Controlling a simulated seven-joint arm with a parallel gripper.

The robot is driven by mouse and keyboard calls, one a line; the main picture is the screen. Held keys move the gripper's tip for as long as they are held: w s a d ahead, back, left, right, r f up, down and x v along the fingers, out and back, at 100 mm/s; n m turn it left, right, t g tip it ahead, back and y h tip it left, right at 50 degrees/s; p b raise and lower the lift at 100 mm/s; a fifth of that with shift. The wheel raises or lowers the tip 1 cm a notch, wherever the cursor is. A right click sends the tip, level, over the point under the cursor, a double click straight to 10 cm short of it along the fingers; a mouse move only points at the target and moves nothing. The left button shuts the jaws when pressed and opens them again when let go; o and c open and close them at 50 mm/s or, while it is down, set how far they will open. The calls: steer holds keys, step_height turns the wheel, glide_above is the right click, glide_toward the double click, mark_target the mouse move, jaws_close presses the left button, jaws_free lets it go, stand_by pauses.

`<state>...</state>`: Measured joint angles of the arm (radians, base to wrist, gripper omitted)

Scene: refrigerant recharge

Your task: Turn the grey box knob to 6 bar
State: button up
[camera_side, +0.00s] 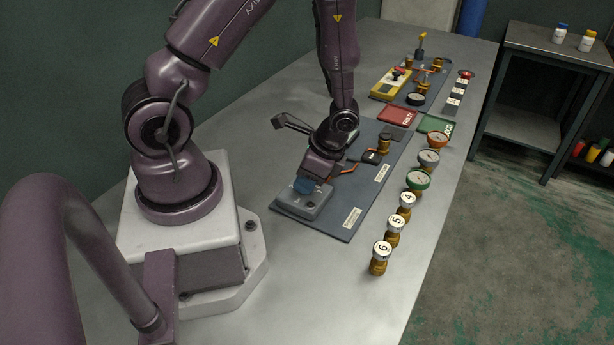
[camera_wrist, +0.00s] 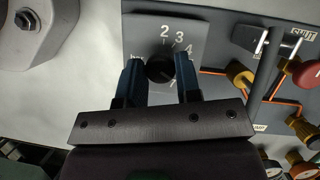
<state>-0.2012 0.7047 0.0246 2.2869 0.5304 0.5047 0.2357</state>
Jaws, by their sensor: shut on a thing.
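The grey box (camera_side: 307,204) sits on the near end of a dark blue-grey panel, close to my base. In the wrist view the grey box (camera_wrist: 194,28) has a dial with white numbers; 2, 3 and 4 read clearly along the top and right. The round black knob (camera_wrist: 159,69) is in the middle of the dial. My gripper (camera_wrist: 158,66) has its two blue fingers on either side of the knob, shut on it. In the side view my gripper (camera_side: 305,186) points down over the box and hides the knob. I cannot tell where the knob points.
A valve with a SHUT label (camera_wrist: 302,34) and orange lines lie right of the box. Several numbered brass fittings (camera_side: 381,250) and gauges (camera_side: 418,181) stand along the table's right side. Red (camera_side: 397,116) and green (camera_side: 436,124) trays lie beyond. The near right tabletop is clear.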

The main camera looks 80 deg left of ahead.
steer(key=o, duration=0.9)
steer(key=v, duration=1.3)
steer(key=shift+w, duration=0.1)
